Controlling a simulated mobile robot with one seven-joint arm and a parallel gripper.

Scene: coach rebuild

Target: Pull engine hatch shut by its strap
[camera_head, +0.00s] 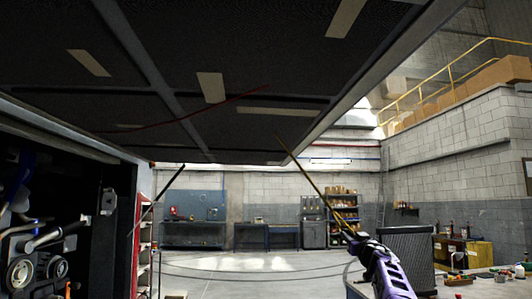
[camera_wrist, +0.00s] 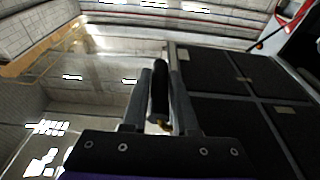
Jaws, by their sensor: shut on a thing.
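The engine hatch (camera_head: 240,130) is raised overhead, a dark ribbed panel with pale labels and a grey rim; its underside also shows at the right in the wrist view (camera_wrist: 225,100). A thin yellow-brown strap (camera_head: 310,181) runs straight from the hatch's far edge down to my purple gripper (camera_head: 357,240). In the wrist view the fingers (camera_wrist: 160,88) are shut on a dark, rounded piece (camera_wrist: 160,80), seemingly the strap's end grip. A small brownish bit shows below it. The strap's attachment within the fingers is hidden.
The open engine bay (camera_head: 50,235) with pulleys and hoses is at the left, with a thin dark rod (camera_head: 155,199) beside it. A bench with small parts (camera_head: 490,285) and a dark radiator-like panel (camera_head: 408,250) stand at the right. The middle floor (camera_head: 235,268) is clear.

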